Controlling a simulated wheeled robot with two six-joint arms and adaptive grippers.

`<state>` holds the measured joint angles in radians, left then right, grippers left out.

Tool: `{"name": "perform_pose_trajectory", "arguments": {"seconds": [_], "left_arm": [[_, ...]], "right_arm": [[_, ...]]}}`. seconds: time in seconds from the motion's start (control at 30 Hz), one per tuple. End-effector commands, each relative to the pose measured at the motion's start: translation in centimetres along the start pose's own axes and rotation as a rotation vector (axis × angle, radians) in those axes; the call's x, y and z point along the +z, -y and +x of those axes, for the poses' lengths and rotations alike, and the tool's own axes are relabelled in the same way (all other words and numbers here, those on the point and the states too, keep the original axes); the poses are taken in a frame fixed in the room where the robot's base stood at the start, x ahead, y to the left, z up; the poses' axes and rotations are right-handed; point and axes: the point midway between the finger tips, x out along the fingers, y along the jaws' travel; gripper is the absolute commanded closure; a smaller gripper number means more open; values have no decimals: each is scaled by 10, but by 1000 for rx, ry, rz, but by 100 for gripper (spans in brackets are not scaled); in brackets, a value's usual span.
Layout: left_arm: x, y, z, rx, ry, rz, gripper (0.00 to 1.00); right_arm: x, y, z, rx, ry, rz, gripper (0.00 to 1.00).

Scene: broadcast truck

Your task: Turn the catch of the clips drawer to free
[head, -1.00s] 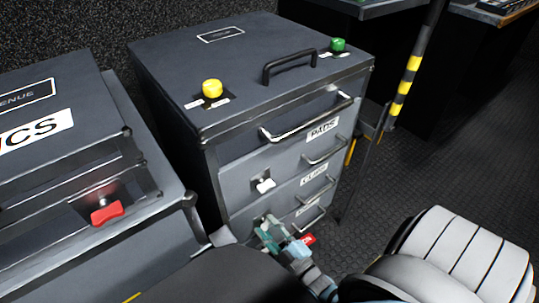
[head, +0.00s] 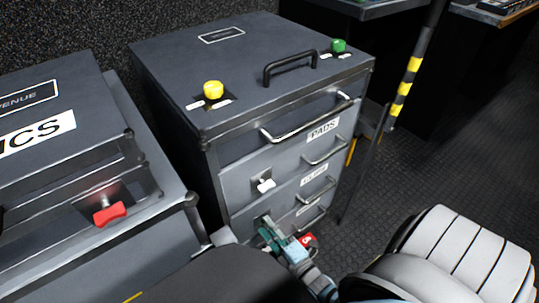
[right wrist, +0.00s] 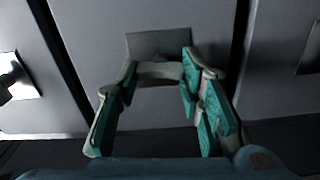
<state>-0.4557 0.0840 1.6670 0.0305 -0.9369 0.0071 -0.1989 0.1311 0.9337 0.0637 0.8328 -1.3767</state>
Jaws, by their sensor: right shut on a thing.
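The drawer cabinet (head: 240,180) stands in the middle of the head view. The clips drawer, with a small white label (head: 314,175), is below the drawer labelled PADS. Its catch sits on a grey plate at the drawer's left part; in the right wrist view I see the plate (right wrist: 155,43) and the pale catch (right wrist: 160,73). My right gripper (head: 266,230) is at this catch, and its teal-padded fingers (right wrist: 160,85) are shut on it. The fingers hide most of the catch in the head view. My left gripper is not in view.
The PADS drawer has a white catch (head: 264,185) just above my right gripper. Bar handles (head: 318,192) stick out to the right. A case with a red catch (head: 109,213) stands at left.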

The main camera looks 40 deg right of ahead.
Motion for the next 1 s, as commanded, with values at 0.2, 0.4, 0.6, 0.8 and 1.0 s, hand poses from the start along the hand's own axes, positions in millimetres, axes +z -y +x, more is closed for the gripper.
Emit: {"name": "perform_pose_trajectory", "arguments": {"seconds": [0.2, 0.4, 0.6, 0.8, 1.0], "left_arm": [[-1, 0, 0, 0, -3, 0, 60], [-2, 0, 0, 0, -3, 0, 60], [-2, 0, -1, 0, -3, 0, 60], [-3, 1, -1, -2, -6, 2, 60], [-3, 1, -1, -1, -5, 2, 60]], "right_arm": [[0, 0, 0, -1, 0, -5, 93], [0, 0, 0, -1, 0, -4, 62], [0, 0, 0, -1, 0, -4, 45], [0, 0, -1, -1, 0, -4, 45], [0, 1, -29, -4, 1, -4, 45]]}}
